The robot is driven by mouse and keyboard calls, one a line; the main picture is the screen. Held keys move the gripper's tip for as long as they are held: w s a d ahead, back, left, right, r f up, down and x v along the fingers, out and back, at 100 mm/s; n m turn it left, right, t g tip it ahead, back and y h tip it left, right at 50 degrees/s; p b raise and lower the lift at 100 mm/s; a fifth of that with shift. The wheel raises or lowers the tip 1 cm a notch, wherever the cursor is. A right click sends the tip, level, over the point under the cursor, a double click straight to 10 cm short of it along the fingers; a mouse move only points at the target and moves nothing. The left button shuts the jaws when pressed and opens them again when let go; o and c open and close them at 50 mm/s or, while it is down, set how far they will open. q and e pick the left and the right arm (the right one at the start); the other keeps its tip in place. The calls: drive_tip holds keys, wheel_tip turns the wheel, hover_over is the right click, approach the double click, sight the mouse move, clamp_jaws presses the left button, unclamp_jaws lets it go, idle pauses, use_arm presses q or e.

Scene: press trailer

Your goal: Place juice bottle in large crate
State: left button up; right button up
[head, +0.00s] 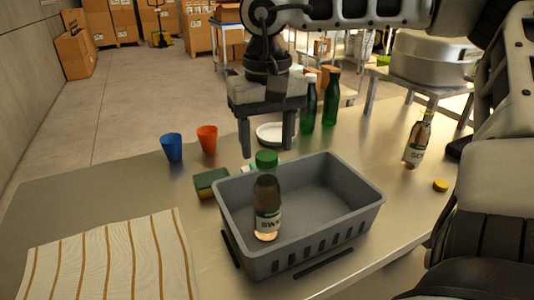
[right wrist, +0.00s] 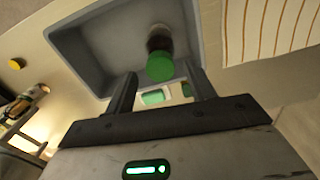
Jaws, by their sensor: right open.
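A bottle with a green cap and a label (head: 267,222) stands upright inside the grey crate (head: 325,238), near its left end. Its green cap (right wrist: 160,67) shows from above in the right wrist view, with the crate (right wrist: 90,45) around it. My right gripper (head: 266,148) is open and empty above the bottle; its fingers point down, with the cap just below the fingertips. A second labelled bottle (head: 416,143) stands on the table to the right, apart from the crate. My left gripper is not in view.
A blue cup (head: 171,148), a red cup (head: 207,139) and a sponge (head: 210,182) are left of the crate. A striped cloth (head: 115,260) lies front left. A yellow lid (head: 440,185) lies right.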

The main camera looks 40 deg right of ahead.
wheel_tip(320, 180, up, 8)
drive_tip(key=shift+r, duration=0.25)
idle(0.5)
